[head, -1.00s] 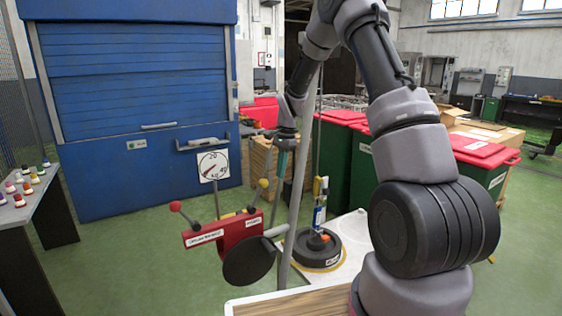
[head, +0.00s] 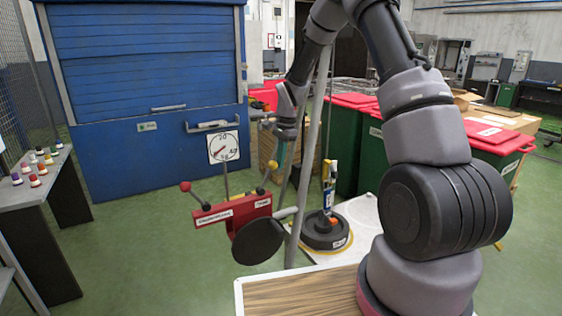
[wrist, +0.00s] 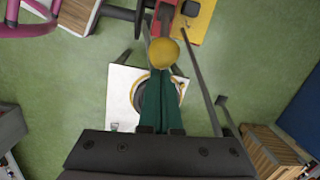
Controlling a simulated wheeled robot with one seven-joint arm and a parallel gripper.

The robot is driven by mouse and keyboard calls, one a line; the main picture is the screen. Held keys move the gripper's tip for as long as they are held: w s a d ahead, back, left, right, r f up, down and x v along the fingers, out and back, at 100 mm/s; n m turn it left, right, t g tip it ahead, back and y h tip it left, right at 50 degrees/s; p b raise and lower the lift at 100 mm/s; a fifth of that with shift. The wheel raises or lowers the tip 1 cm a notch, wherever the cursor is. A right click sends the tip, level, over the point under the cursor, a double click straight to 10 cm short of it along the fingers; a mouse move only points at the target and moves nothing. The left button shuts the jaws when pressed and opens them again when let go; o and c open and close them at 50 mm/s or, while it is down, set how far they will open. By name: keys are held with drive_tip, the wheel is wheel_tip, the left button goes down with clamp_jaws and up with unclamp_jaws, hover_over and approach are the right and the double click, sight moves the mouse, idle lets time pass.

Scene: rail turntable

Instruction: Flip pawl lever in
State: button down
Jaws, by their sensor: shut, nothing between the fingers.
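A red bar-shaped housing (head: 233,211) with white labels stands in the middle of the head view. A short lever with a yellow ball knob (head: 272,165) rises at its right end. I take this to be the pawl lever, as the label beside it is too small to read surely. In the wrist view the yellow knob (wrist: 164,53) lies just beyond the fingertips of my gripper (wrist: 162,73). The green fingers are together and empty. In the head view my gripper (head: 277,178) is close beside the knob; I cannot tell whether they touch.
A longer lever with a red ball (head: 185,187) sits at the housing's left end. A black disc (head: 258,241) is in front, and a gauge (head: 223,147) behind. A black round base (head: 326,232) stands on a white board at right. Green floor is open to the left.

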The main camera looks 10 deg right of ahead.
drive_tip(key=shift+a, duration=0.1)
drive_tip(key=shift+s+a+r+h, duration=0.1)
drive_tip(key=shift+a+r+h, duration=0.1)
drive_tip(key=shift+h, duration=0.1)
drive_tip(key=shift+s+a+r+h, duration=0.1)
drive_tip(key=shift+a+r+h, duration=0.1)
drive_tip(key=shift+a+h, duration=0.1)
drive_tip(key=shift+s+a+r+t+h, duration=0.15)
drive_tip(key=shift+a+r+t+h, duration=0.1)
drive_tip(key=shift+a+h, duration=0.2)
drive_tip(key=shift+s+a+r+t+h, duration=0.15)
drive_tip(key=shift+a+r+h, duration=0.05)
drive_tip(key=shift+a+h, duration=0.2)
drive_tip(key=a+h, duration=0.2)
drive_tip(key=s+a+r+t+h, duration=0.1)
drive_tip(key=shift+s+a, duration=0.1)
drive_tip(key=shift+a, duration=0.2)
drive_tip(key=s+a+t+h, duration=0.1)
drive_tip(key=s+a+h, duration=0.1)
drive_tip(key=a+h, duration=0.2)
drive_tip(key=shift+a+f+t+h, duration=0.3)
drive_tip(key=shift+a+f+h, duration=0.1)
drive_tip(key=shift+a, duration=0.6)
drive_tip(key=shift+a, duration=0.1)
